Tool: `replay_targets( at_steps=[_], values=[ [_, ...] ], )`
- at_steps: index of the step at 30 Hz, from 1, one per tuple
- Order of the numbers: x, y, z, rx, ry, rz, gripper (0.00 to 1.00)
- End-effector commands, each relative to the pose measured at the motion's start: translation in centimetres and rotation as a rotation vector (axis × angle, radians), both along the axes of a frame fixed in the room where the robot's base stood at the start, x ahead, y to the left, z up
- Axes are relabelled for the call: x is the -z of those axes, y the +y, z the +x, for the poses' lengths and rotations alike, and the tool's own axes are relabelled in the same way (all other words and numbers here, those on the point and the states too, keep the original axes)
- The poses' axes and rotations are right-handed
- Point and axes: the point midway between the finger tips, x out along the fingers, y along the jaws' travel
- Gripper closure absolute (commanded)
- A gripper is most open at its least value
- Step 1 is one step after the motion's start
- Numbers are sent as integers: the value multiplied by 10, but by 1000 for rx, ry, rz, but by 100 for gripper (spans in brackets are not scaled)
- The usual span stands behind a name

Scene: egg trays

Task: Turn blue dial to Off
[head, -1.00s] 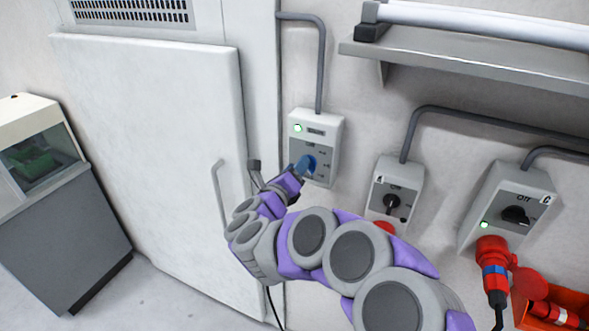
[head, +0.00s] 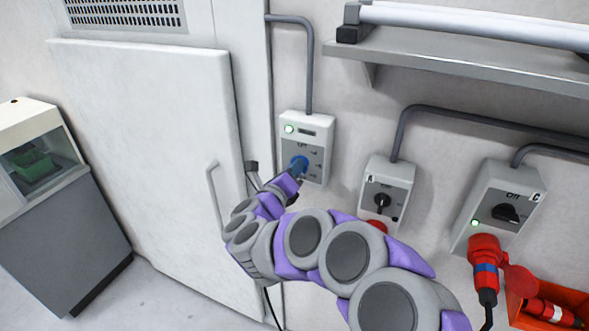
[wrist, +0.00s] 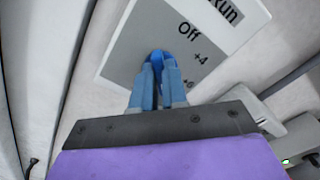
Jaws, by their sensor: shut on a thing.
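The blue dial (head: 300,161) is on a light grey wall box (head: 317,132) beside the white door. In the wrist view the dial (wrist: 158,56) sits between my gripper's two fingers (wrist: 158,82), which are shut on it. The grey dial plate (wrist: 140,40) carries the marks "Off", "+4" and what looks like "+6", with a "Run" label above. "Off" is up and right of the dial in that view. The fingers cover part of the dial, and I cannot tell which mark it points to. My gripper (head: 294,172) reaches the dial from below in the head view.
A green lamp (head: 290,129) is lit on the box. Boxes A (head: 386,190) and C (head: 502,205) with black knobs are to the right. A red plug (head: 485,262) sits under C. The door handle (head: 213,190) is left of my arm. A shelf (head: 460,65) is above.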

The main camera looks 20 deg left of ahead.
Motion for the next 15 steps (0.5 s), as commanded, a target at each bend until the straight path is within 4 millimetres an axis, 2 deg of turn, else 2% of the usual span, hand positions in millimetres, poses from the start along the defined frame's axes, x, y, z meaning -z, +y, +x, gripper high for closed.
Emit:
replay_targets(
  at_steps=[8,15],
  values=[
    [1,3,-2,-6,16,-136,100],
    [2,3,-2,-7,33,-349,100]
  ],
)
